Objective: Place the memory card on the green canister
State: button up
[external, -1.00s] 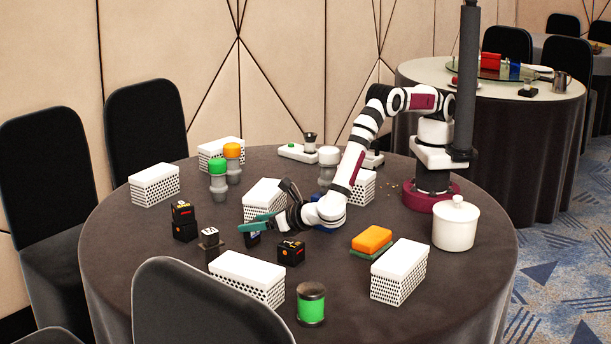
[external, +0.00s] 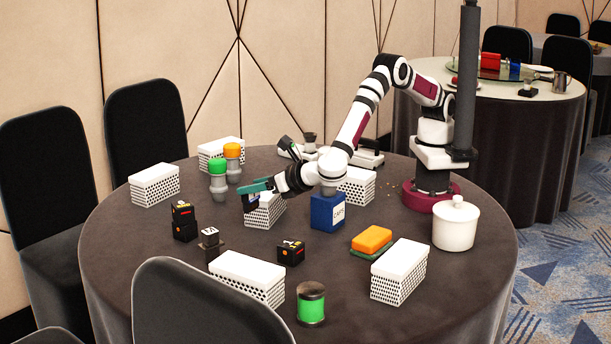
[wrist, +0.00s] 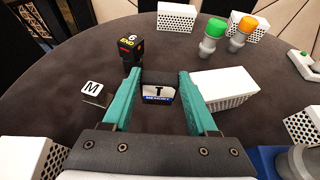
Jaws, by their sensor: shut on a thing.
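My gripper (external: 258,188) is shut on the memory card (wrist: 158,90), a small black block with a white T label and a blue band with lettering, seen between the teal fingers in the wrist view. In the external view the held card is a small dark shape (external: 250,202) above the table, in front of a white perforated box. A green canister (external: 311,308) with a dark lid stands upright near the table's front edge, well apart from my gripper. A grey jar with a green top (external: 218,166) stands further back; it also shows in the wrist view (wrist: 214,28).
An orange-topped jar (external: 233,151) stands behind the green-topped one. Black blocks (external: 184,222), an M block (external: 210,240) and another block (external: 291,252) are nearby. White perforated boxes (external: 248,275), a blue box (external: 327,212), an orange block (external: 372,239) and a white pot (external: 455,224) surround open cloth.

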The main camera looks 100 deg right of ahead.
jog(key=w+a+r+n+t+y, duration=0.1)
jog(key=a+r+n+t+y, duration=0.2)
jog(key=a+r+n+y, duration=0.45)
jog(key=s+a+r+n+y, duration=0.2)
jog(key=s+a+y, duration=0.1)
jog(key=a, duration=0.6)
jog(key=n+y, duration=0.3)
jog(key=y, duration=0.1)
send_over(318, 284)
notch_tip(318, 284, down, 7)
jog(key=shift+a+f+g, duration=0.1)
jog(key=shift+f+g, duration=0.3)
jog(key=shift+f, duration=1.4)
jog(key=shift+f, duration=0.1)
jog(key=o, duration=1.3)
